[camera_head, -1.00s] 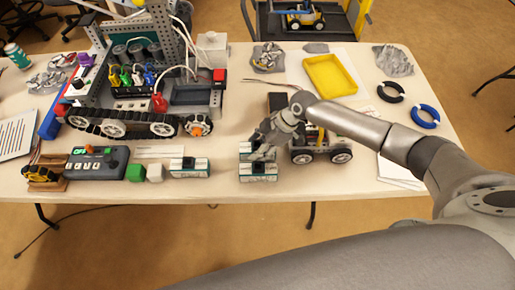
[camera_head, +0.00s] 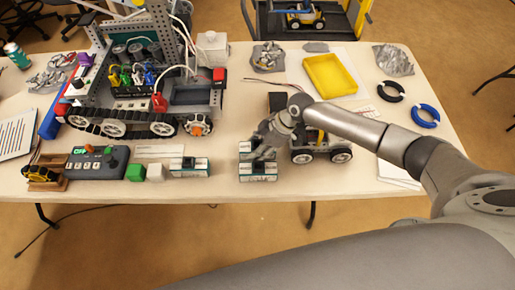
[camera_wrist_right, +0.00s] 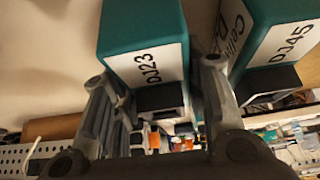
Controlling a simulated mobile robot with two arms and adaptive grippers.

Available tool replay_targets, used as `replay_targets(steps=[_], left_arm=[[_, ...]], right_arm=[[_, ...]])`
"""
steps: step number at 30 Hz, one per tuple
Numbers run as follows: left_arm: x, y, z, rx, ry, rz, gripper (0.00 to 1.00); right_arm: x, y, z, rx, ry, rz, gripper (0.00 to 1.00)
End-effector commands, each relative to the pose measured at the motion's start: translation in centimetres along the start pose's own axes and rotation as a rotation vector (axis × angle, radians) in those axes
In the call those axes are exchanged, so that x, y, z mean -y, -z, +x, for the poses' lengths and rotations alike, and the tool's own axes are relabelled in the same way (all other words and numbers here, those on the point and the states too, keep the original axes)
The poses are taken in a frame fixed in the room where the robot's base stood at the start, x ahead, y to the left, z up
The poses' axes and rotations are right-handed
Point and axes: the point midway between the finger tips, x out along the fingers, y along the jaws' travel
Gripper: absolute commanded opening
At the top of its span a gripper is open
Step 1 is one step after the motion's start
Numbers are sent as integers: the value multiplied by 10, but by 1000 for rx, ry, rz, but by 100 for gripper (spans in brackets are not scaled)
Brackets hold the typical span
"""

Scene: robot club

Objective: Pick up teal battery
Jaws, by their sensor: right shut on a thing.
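Several teal and white batteries are on the table. One stands at the front (camera_head: 258,173), one just behind it (camera_head: 245,148) and one further left (camera_head: 188,168). My right gripper (camera_head: 262,152) is down at the front and rear pair and hides part of them. In the right wrist view, its fingers (camera_wrist_right: 160,100) are shut on a teal battery labelled DJ23 (camera_wrist_right: 145,35). A second teal battery labelled DJ45 (camera_wrist_right: 275,40) is close beside the right finger. I cannot tell from the head view which of the pair is held. My left gripper is not in view.
A small wheeled robot (camera_head: 318,153) stands close right of my gripper. A large tracked robot (camera_head: 130,110) fills the back left. Green (camera_head: 135,171) and white (camera_head: 155,173) cubes and a control box (camera_head: 95,165) are at the left. A yellow tray (camera_head: 330,75) is behind.

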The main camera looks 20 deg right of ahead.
Motion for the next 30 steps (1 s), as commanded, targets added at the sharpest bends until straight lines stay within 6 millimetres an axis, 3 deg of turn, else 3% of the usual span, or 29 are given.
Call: replay_targets(steps=[8,12,26,30], left_arm=[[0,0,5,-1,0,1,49],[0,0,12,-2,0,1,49],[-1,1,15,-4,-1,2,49],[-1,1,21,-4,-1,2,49]], right_arm=[[-1,7,-10,-4,-2,-3,0],[-2,16,-27,-5,-5,-5,0],[39,17,-95,-1,-3,-4,0],[62,6,-114,2,-1,-3,0]])
